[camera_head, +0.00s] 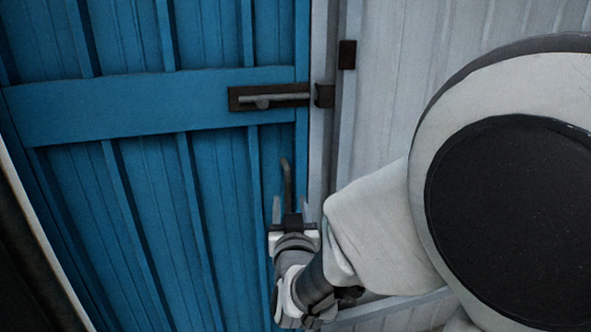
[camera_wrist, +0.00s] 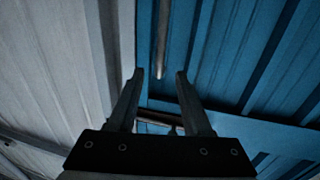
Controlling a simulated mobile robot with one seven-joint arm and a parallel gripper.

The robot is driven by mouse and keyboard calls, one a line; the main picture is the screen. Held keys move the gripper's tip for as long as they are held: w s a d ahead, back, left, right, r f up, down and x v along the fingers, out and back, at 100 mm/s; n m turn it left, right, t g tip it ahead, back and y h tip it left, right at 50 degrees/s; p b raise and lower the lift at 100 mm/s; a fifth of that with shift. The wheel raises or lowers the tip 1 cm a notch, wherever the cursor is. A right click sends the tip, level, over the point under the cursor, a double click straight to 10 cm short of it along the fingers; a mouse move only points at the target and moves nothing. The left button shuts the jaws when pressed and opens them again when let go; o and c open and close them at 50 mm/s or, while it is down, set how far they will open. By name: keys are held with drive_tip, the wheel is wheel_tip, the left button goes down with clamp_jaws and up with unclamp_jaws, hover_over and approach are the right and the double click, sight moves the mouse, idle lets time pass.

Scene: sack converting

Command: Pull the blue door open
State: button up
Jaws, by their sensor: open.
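The blue door (camera_head: 75,112) fills the left of the head view and the right of the wrist view (camera_wrist: 225,60). It looks shut against the pale frame. A slim grey upright handle (camera_head: 288,180) stands near its right edge, below the cross rail. The handle also shows in the wrist view (camera_wrist: 162,45). My gripper (camera_head: 290,203) is open and empty, at the handle's lower end. In the wrist view the handle lines up with the gap between the fingertips (camera_wrist: 159,75), apparently ahead of them. I cannot tell whether they touch.
A dark slide bolt (camera_head: 268,97) sits on the cross rail above the handle. Its keeper (camera_head: 325,95) is on the frame, with a small gap between them. A pale ribbed wall (camera_head: 400,70) lies to the right. My arm covers the lower right.

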sight(288, 186)
drive_tip(key=w, duration=0.9)
drive_tip(key=shift+a+f, duration=0.1)
drive_tip(key=shift+a, duration=0.3)
drive_tip(key=shift+c, duration=0.2)
clamp_jaws()
idle(0.7)
